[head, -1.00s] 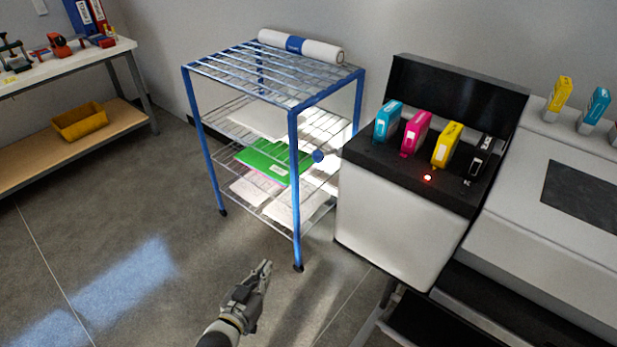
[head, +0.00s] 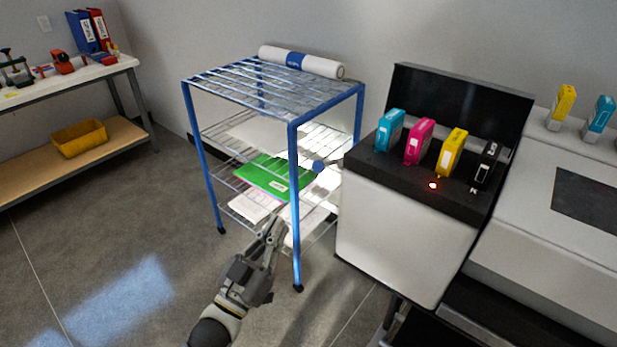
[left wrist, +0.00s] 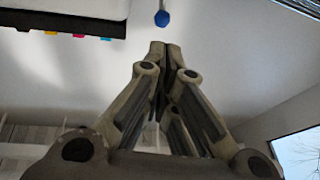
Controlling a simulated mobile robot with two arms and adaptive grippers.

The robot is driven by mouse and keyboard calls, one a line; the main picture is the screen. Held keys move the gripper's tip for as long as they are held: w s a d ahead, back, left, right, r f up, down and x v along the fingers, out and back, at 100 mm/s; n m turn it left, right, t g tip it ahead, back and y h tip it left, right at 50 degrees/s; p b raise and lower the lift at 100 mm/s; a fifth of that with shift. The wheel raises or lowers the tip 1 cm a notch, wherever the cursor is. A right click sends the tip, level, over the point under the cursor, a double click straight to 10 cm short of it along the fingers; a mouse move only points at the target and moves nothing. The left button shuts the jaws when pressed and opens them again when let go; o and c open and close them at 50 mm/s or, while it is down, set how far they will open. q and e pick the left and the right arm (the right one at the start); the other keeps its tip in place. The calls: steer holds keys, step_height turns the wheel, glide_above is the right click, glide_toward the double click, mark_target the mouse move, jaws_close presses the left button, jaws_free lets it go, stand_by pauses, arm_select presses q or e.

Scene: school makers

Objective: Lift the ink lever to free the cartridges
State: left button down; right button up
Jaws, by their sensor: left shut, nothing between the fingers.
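The ink lever (head: 319,167) shows as a blue knob on a short dark stem at the left side of the ink bay (head: 408,225). The knob also shows in the left wrist view (left wrist: 161,18), just beyond my fingertips. Cyan (head: 390,131), magenta (head: 419,141), yellow (head: 451,153) and black (head: 485,165) cartridges stand in the bay's slots under its raised black lid. A red light (head: 433,185) glows in front of them. My left gripper (head: 276,226) is shut and empty, below and left of the knob in the head view, apart from it. My right gripper is not in view.
A blue wire rack (head: 297,225) with papers and a green folder (head: 262,177) stands left of the bay, close to my left gripper. Spare cartridges (head: 565,108) stand on the printer (head: 550,235) at right. The floor at left is clear.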

arm_select(q)
steer(key=p, duration=0.3)
glide_toward(327, 163)
steer(key=w+r, duration=0.1)
steer(key=r, duration=0.1)
steer(key=w+r, duration=0.1)
steer(key=r, duration=0.1)
steer(key=shift+w+d, duration=0.15)
steer(key=shift+w, duration=0.05)
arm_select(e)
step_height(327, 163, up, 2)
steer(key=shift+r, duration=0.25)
